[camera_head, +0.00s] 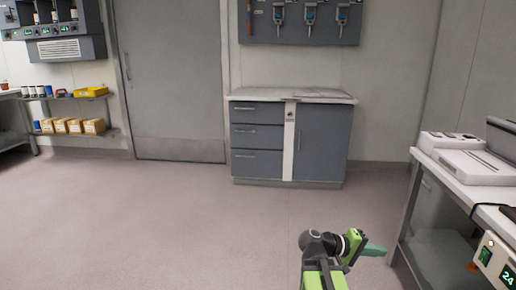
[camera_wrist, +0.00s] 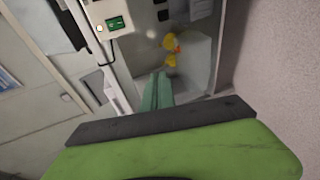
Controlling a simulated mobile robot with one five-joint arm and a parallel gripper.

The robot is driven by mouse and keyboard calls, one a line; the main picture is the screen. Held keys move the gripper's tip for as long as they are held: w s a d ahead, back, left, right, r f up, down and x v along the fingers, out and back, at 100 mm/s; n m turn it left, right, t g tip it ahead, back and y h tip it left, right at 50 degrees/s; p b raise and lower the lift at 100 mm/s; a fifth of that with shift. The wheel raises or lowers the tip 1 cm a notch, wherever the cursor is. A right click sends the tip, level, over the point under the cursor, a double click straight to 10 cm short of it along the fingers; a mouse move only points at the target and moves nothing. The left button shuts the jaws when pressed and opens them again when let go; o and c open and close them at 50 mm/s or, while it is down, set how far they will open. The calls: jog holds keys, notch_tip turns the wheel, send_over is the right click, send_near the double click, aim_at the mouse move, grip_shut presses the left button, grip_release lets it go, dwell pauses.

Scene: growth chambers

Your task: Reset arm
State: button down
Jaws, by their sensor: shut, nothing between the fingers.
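My green arm is in the lower right of the head view, raised over open floor. My gripper (camera_head: 374,250) points right, toward the side bench, and stays apart from it. In the wrist view my gripper (camera_wrist: 158,90) shows as two teal fingers pressed together beyond a dark bar and a green housing. The fingers are shut and nothing is between them. No object is held.
A white side bench (camera_head: 480,190) with equipment on it stands close at right. A grey drawer cabinet (camera_head: 258,138) stands at the back, beside a grey door (camera_head: 170,80). Shelves with boxes (camera_head: 75,126) are at left. The middle floor is clear. Yellow items (camera_wrist: 170,42) show in the wrist view.

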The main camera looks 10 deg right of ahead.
jog(key=w+a+f+n+t+y+p, duration=0.1)
jog(key=a+f+y, duration=0.35)
jog(key=a, duration=0.75)
jog(key=w+a+f+y+p, duration=0.1)
jog(key=a+f+y, duration=0.35)
jog(key=a, duration=0.75)
jog(key=w+a+f+n+t+y+p, duration=0.1)
jog(key=a+f+y, duration=0.4)
jog(key=a, duration=0.6)
notch_tip(320, 180, up, 39)
jog(key=p, duration=3.8)
jog(key=shift+w, duration=0.15)
jog(key=shift+a+r, duration=0.1)
